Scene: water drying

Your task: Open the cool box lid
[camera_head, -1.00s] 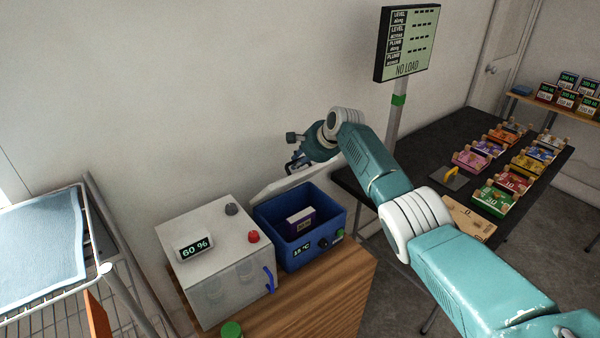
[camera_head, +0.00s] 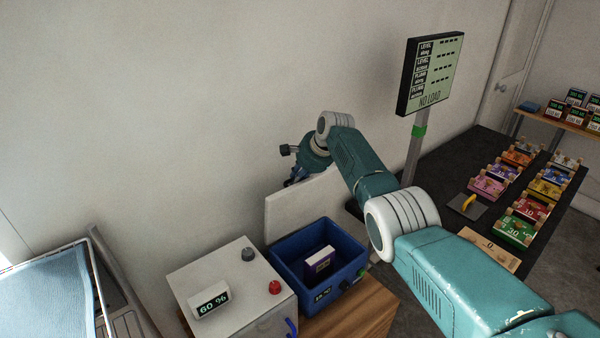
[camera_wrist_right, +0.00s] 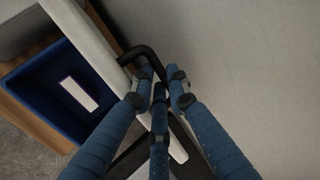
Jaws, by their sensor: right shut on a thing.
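The blue cool box (camera_head: 346,252) stands on the wooden counter with its top open. Its pale lid (camera_head: 290,212) stands raised and steep at the box's back edge. In the right wrist view the lid (camera_wrist_right: 84,32) shows edge-on beside the blue box (camera_wrist_right: 40,82), with a black bent handle (camera_wrist_right: 140,50) on it. My right gripper (camera_head: 294,179) is at the lid's upper edge, and its fingers (camera_wrist_right: 160,85) are shut on the handle. The arm hides part of the lid's right side. My left gripper is in neither view.
A small white and purple box (camera_head: 318,260) lies inside the cool box. A white cabinet reading 60 % (camera_head: 230,278) stands close on the left. The wall (camera_head: 150,120) is close behind the lid. A black table (camera_head: 455,180) with coloured packs is at right.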

